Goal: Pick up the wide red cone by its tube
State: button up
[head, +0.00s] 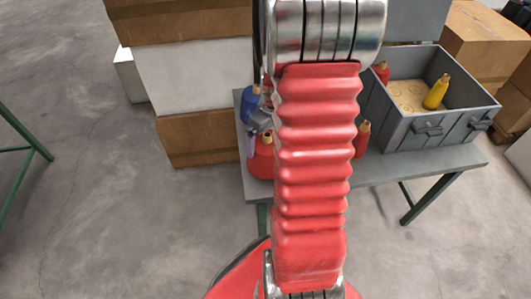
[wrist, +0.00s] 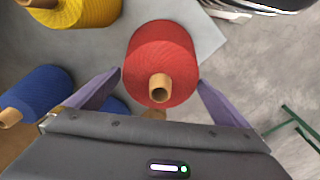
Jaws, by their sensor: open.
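The wide red cone (head: 261,163) stands on the grey table at its left end, partly hidden by my arm in the head view. In the wrist view the red cone (wrist: 160,50) has its tan tube (wrist: 159,88) facing the camera. My gripper (wrist: 160,79) is open, with one purple finger on each side of the cone in the picture. The jaws hold nothing. I cannot tell whether the fingers touch the cone. In the head view my gripper is mostly hidden behind my arm.
A blue cone (wrist: 38,95) and a yellow cone (wrist: 75,10) stand nearby; another blue cone shows partly under my gripper. A slim red cone (head: 362,139) stands beside the grey crate (head: 440,128), which holds a yellow cone (head: 436,93) and a red one. Stacked boxes (head: 190,75) stand left.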

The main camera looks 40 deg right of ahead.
dwell(0.3)
jog(key=shift+w, duration=0.1)
jog(key=c, duration=1.7)
jog(key=shift+c, duration=0.2)
jog(key=shift+r, duration=0.1)
jog(key=shift+r, duration=5)
